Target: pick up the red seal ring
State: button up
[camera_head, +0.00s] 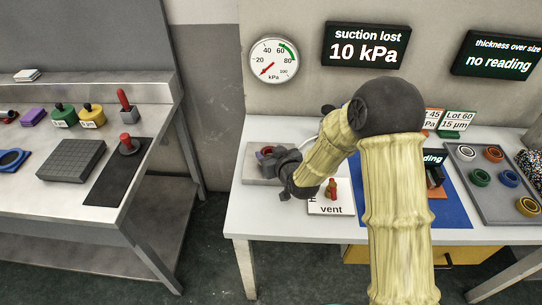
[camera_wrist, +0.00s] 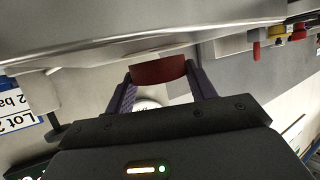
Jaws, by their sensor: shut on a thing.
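My gripper (camera_wrist: 160,80) is shut on a dark red band-like part, the red seal ring (camera_wrist: 158,70). Its curved side shows between the two dark fingers in the wrist view. In the head view my gripper (camera_head: 268,156) is at the left end of the right-hand table. A little red of the ring (camera_head: 266,150) shows at the gripper there, in front of a grey plate (camera_head: 251,168). My gripper hides most of the ring and part of the plate. I cannot tell whether the ring touches the plate.
A vent card (camera_head: 332,207) with a small red-topped part lies near the gripper. A grey tray (camera_head: 470,195) with several coloured rings stands at the right, beside a blue mat (camera_head: 455,208). A gauge (camera_head: 274,61) and a "suction lost 10 kPa" display (camera_head: 365,46) hang behind.

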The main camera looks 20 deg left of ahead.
notch_tip(320, 180, up, 9)
dwell(0.3)
dwell(0.6)
